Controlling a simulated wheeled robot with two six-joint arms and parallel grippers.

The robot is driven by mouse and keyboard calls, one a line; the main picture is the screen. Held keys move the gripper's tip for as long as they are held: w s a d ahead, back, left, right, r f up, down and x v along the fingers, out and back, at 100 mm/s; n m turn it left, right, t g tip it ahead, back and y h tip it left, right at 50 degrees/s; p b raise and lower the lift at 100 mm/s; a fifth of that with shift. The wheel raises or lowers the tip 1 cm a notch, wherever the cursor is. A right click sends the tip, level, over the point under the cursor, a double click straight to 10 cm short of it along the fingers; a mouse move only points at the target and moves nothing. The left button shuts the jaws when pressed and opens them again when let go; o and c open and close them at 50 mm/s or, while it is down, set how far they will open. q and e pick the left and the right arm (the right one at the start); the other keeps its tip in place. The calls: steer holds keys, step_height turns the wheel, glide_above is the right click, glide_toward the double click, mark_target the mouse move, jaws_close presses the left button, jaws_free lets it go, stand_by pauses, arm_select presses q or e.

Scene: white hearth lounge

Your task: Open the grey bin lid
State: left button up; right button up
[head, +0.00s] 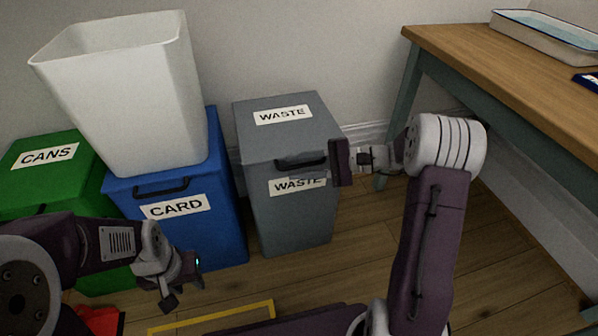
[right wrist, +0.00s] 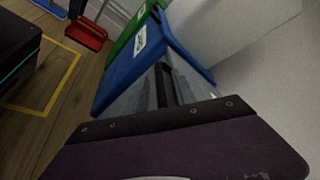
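The grey bin (head: 293,215) stands by the wall in the head view, with its grey lid (head: 262,138) lying shut and a WASTE label on top and front. A dark handle (head: 291,163) is at the lid's front edge. My right gripper (head: 312,166) is at the right part of this handle, coming from the right; contact and its finger gap are unclear. In the right wrist view my gripper's body covers the lower part, and the dark handle (right wrist: 163,85) shows just beyond it. My left gripper (head: 184,281) is open and empty at lower left, in front of the blue bin.
A blue CARD bin (head: 221,190) stands left of the grey bin with a white open container (head: 130,100) on its lid. A green CANS bin (head: 40,165) is further left. A wooden table (head: 480,65) bounds the right side. Floor right of the grey bin is clear.

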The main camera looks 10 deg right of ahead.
jaws_close()
stand_by(1.4)
